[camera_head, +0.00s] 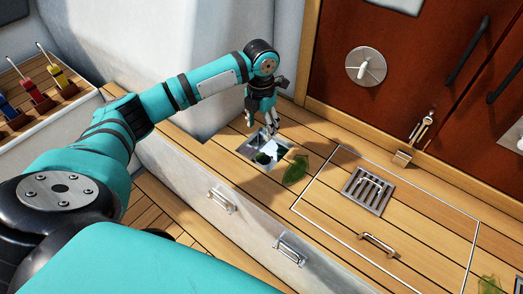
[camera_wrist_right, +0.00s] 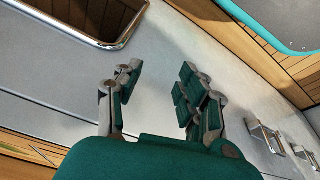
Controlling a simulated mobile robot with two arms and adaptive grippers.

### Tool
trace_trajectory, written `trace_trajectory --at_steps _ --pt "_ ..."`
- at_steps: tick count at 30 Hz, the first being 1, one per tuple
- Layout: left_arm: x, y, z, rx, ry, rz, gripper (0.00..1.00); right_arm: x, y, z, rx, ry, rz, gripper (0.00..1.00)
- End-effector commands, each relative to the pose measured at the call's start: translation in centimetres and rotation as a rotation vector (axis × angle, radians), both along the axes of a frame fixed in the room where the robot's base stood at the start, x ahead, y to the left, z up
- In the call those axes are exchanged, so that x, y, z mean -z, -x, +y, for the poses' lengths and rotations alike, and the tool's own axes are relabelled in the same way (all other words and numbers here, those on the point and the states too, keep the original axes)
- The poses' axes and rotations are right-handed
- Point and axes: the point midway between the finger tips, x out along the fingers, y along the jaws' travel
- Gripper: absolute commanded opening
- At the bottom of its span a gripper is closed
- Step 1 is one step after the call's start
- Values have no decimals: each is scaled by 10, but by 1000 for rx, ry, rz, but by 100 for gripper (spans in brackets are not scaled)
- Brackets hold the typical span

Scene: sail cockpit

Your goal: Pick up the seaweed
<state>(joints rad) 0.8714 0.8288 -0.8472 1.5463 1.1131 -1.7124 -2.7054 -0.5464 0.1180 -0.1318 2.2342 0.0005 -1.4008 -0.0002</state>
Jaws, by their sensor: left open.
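A green leaf of seaweed (camera_head: 295,171) lies on the wooden bench top, beside a square metal recess (camera_head: 252,152). A small dark green thing (camera_head: 263,158) shows in the recess; I cannot tell what it is. Another green piece of seaweed (camera_head: 489,285) lies at the bottom right edge of the head view. My left gripper (camera_head: 262,124) points down above the recess, open and empty, just behind and left of the nearer leaf. My right gripper (camera_wrist_right: 158,82) shows only in the right wrist view, with its fingers apart and nothing between them, over a pale grey surface.
A metal drain grate (camera_head: 368,190) and a hatch handle (camera_head: 378,244) are right of the leaf. Red-brown doors (camera_head: 400,60) with a round knob (camera_head: 366,67) stand behind. A rack of coloured-handled tools (camera_head: 35,98) is at the left. Metal handles (camera_wrist_right: 265,137) are near my right gripper.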

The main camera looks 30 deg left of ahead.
Motion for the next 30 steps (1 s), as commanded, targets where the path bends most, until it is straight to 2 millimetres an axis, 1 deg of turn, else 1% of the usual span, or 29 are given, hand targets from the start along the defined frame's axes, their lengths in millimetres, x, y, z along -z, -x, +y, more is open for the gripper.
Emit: trace_trajectory --at_steps 1,6,8,10,17,23,25,27,30 --pt "17 1 0 0 -1 4 58 -8 1 0 1 -1 -10 40" --pt "53 1 0 -1 0 2 58 -43 9 -2 4 -3 -30 40" --pt "63 1 0 -1 -1 2 58 -54 13 -2 5 -3 -34 40" --pt "72 1 0 -1 0 1 58 -50 13 -3 6 -2 -30 40" --pt "86 1 0 -1 -1 -1 58 -48 13 -3 6 -2 -32 40" --pt "118 5 3 -2 -1 1 58 -34 13 -3 6 -2 -32 40" --pt "125 5 2 -2 -1 1 58 -37 0 1 3 -14 -88 40" --pt "130 5 2 -1 -1 0 58 -38 -7 3 0 -21 -121 40" --pt "133 5 2 -1 -1 -2 58 -40 -11 4 -1 -25 -141 40"
